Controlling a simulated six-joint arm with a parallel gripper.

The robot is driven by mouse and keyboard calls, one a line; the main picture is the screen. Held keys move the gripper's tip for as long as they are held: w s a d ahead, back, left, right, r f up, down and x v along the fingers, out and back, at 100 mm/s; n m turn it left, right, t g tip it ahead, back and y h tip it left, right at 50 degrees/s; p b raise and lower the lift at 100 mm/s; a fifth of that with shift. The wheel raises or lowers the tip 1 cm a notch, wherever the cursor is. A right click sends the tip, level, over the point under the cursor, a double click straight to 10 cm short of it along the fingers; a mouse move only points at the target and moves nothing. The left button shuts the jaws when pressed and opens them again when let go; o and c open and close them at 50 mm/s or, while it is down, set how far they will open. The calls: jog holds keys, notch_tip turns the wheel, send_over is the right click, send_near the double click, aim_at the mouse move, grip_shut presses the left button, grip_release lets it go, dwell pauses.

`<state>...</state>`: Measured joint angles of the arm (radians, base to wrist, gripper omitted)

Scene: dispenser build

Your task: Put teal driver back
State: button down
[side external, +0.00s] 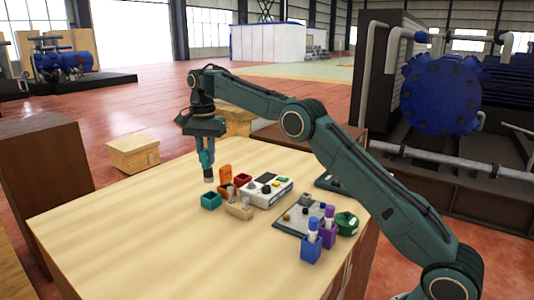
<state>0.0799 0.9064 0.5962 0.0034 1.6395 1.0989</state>
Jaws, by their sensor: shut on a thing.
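My gripper (207,160) points down above the far left part of the wooden table and is shut on the teal driver (204,158). The driver shows as a small teal patch at the fingers; the rest is hidden or too small to make out. A teal open box (210,201) stands on the table just below and slightly right of the gripper, apart from it. A blue holder (311,250) and a purple holder (328,237) stand at the right front, each with an upright item in it. I cannot tell which holder, if any, belongs to the driver.
An orange bin (226,174), a red bin (243,179) and a tan bin (240,208) cluster right of the teal box. A white device (266,191), a grey board (296,219) and a green round container (347,223) lie further right. The table's left and front (150,240) are clear.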

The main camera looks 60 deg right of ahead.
aim_at(209, 178)
jog(key=shift+f, duration=2.1)
jog(key=shift+f, duration=1.75)
jog(key=shift+f, duration=0.15)
jog(key=c, duration=1.3)
grip_release()
jog(key=shift+c, duration=0.2)
jog(key=shift+r, duration=3.9)
